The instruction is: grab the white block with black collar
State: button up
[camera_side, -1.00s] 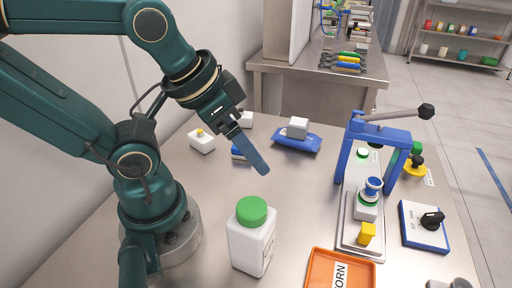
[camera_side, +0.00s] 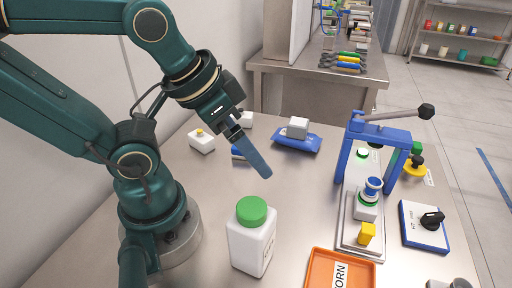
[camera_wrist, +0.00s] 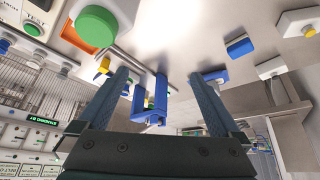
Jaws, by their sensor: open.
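No black collar shows clearly on any white block. One white block (camera_side: 246,119) lies behind my gripper, its top partly hidden; it seems to be the white block (camera_wrist: 269,67) at right in the wrist view. A second white block (camera_side: 201,142) has a yellow top and stands left of the gripper; it also shows at the wrist view's right edge (camera_wrist: 302,21). A third, grey-white block (camera_side: 297,127) rests on a blue pouch (camera_side: 297,142). My gripper (camera_side: 265,173) is above the table, apart from all of them. In the wrist view its fingers (camera_wrist: 158,77) are spread and empty.
A green-capped white bottle (camera_side: 252,240) stands in front of the gripper. A blue press (camera_side: 343,150) with a lever is at right, an orange tray (camera_side: 312,275) at the front. A blue block (camera_side: 238,153) is partly behind the fingers. The table's middle is clear.

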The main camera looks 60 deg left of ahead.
jog(key=n, duration=0.2)
jog(key=n+g+y, duration=0.8)
jog(key=n+y, duration=0.5)
jog(key=n, duration=0.5)
send_over(251, 134)
notch_tip(251, 134, down, 11)
jog(key=shift+s+f, duration=0.1)
jog(key=shift+f, duration=0.1)
jog(key=shift+x, duration=2.4)
jog(key=shift+s, duration=0.1)
